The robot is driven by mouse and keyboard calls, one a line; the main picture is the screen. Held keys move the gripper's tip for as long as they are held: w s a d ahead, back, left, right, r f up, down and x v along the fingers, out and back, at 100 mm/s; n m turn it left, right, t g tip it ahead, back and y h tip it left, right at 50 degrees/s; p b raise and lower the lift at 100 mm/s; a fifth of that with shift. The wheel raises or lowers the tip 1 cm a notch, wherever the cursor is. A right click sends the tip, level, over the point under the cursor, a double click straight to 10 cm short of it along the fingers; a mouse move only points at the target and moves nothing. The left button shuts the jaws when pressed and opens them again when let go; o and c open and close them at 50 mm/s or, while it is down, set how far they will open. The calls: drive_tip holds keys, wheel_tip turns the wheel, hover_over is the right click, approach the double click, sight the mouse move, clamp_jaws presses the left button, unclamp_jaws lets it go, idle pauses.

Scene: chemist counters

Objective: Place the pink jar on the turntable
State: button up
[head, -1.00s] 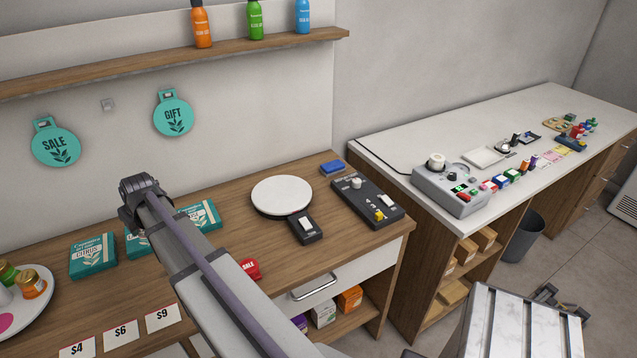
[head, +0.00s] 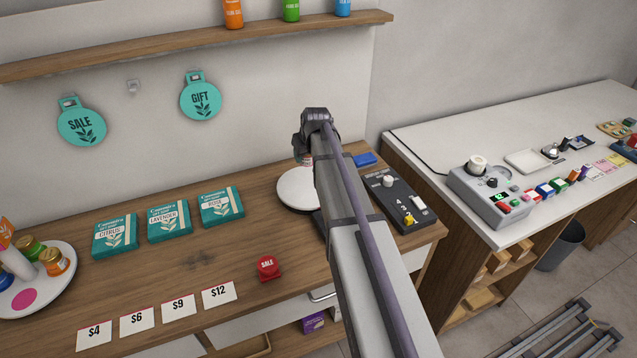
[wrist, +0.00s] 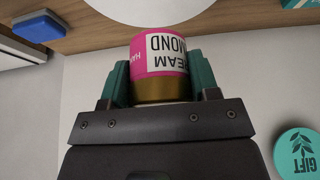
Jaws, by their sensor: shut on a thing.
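The pink jar (wrist: 158,52) has a black-and-white label and a gold lid. My gripper (wrist: 158,80) is shut on it, with a green finger on each side, in the wrist view. In the head view my arm hides most of the gripper and jar. The turntable (head: 294,190) is a white disc on the wooden counter, its right part hidden behind my arm. Its edge also shows at the top of the wrist view (wrist: 150,10). The jar is over or near the turntable's far side; its height above it I cannot tell.
A black control box (head: 400,205) and a blue sponge-like block (head: 365,160) lie right of the turntable. Teal boxes (head: 221,207) stand to the left. A red SALE button (head: 268,267) sits in front. A round white tray (head: 62,290) holds jars at far left.

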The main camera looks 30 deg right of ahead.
sight(307, 182)
wheel_tip(307, 182, down, 10)
drive_tip(key=b, duration=0.8)
drive_tip(key=shift+b, duration=0.3)
drive_tip(key=shift+r, duration=0.3)
drive_tip(key=shift+f, duration=0.2)
drive_tip(key=o, duration=0.9)
drive_tip(key=shift+o, duration=0.2)
drive_tip(key=d+p+v, duration=0.1)
drive_tip(key=p+v, duration=1.1)
drive_tip(key=v, duration=0.1)
drive_tip(key=s+a+f+g, duration=0.2)
drive_tip(key=s+a+g, duration=0.3)
drive_tip(key=s+a, duration=1.6)
drive_tip(key=shift+s+n+y+b, duration=0.3)
drive_tip(key=shift+n+b, duration=0.05)
drive_tip(key=shift+n, duration=0.05)
drive_tip(key=shift+f, duration=0.1)
